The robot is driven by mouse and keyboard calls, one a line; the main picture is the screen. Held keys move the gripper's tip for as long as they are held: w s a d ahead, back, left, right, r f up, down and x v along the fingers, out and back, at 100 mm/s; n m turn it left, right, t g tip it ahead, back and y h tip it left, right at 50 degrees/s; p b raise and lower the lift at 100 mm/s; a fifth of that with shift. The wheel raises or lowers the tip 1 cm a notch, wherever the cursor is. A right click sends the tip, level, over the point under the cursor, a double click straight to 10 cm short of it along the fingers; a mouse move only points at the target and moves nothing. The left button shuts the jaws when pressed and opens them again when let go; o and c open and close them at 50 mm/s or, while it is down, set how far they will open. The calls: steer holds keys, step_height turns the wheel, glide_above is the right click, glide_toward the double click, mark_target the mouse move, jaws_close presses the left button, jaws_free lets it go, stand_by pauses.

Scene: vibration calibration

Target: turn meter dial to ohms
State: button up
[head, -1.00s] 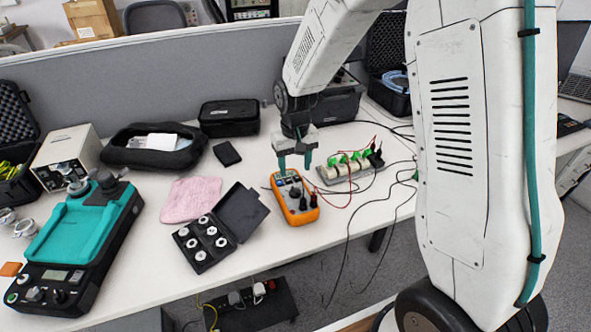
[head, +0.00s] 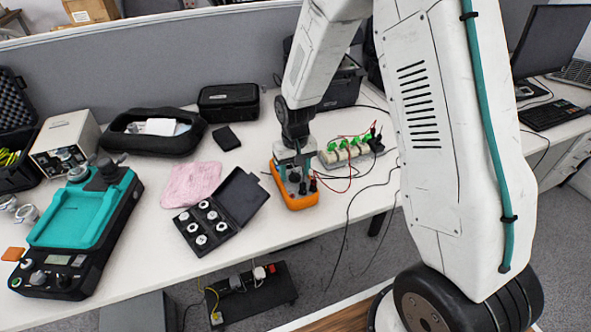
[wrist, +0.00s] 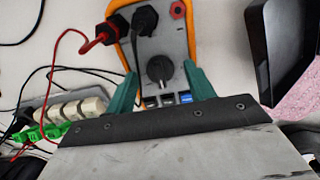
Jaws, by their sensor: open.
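The orange multimeter (head: 296,201) lies on the table in the head view, partly hidden by my gripper above it. It also shows in the wrist view (wrist: 178,42), with its round black dial (wrist: 160,70) on the grey face. My gripper (head: 292,183) points down over the meter. In the wrist view its two green fingers (wrist: 163,83) are open, one on each side of the dial, with gaps between them and the knob. Black and red plugs sit in the meter's jacks. I cannot read the dial's marks.
A power strip (head: 345,152) with green plugs stands right of the meter, with red and black cables around it. An open black case (head: 243,197) of metal pieces lies to the left, near a pink cloth (head: 190,184).

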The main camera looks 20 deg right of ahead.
steer(key=c, duration=1)
steer(key=m, duration=0.4)
steer(key=shift+m, duration=1.9)
